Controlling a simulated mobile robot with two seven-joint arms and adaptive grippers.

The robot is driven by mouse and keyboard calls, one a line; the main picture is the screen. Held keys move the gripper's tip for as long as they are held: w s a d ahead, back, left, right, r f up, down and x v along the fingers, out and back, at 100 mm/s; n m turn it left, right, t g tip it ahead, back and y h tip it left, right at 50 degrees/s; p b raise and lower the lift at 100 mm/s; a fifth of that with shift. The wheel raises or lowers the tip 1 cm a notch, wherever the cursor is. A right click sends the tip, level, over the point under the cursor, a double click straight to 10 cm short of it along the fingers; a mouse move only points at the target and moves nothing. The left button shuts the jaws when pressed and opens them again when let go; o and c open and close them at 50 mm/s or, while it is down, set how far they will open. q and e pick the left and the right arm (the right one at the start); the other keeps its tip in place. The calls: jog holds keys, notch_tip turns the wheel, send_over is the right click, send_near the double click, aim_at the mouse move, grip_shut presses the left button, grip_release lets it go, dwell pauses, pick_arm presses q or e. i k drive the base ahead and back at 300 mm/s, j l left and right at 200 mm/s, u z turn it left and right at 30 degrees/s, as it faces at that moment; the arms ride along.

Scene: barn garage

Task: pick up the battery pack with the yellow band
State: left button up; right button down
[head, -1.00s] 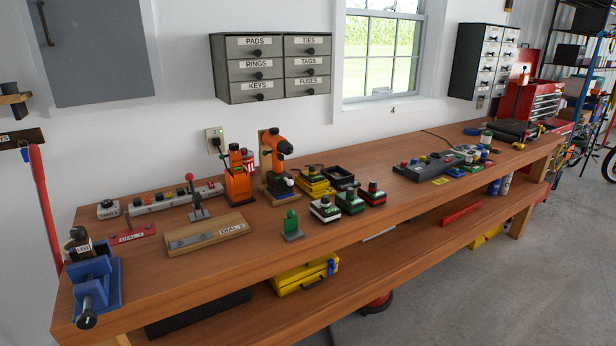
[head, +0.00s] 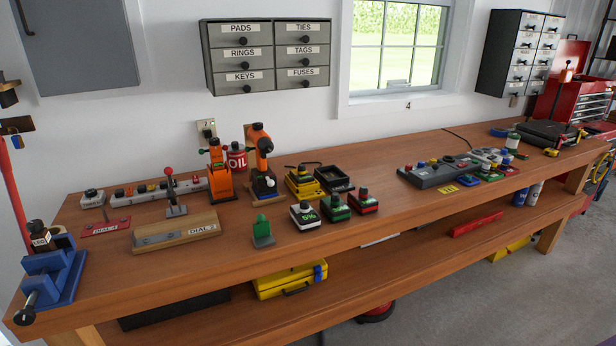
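A dark battery pack with a broad yellow band (head: 303,184) stands on the wooden workbench, right of the orange drill. Just in front of it stand three similar dark packs: one with a white band (head: 306,216), one with a green band (head: 335,209) and one with a red band (head: 363,203). An open black tray (head: 334,179) sits close to the right of the yellow-banded pack. Neither of my grippers shows in the head view.
The workbench (head: 400,222) runs along the wall. The orange drill (head: 259,150) and a red OIL can (head: 237,157) stand left of the packs, with a small green piece (head: 262,231) in front. A grey control panel (head: 437,172) lies to the right. Bare wood separates panel and packs.

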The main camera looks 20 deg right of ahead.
aim_at(300, 176)
jog(key=l+u, duration=0.1)
jog(key=l, duration=2.05)
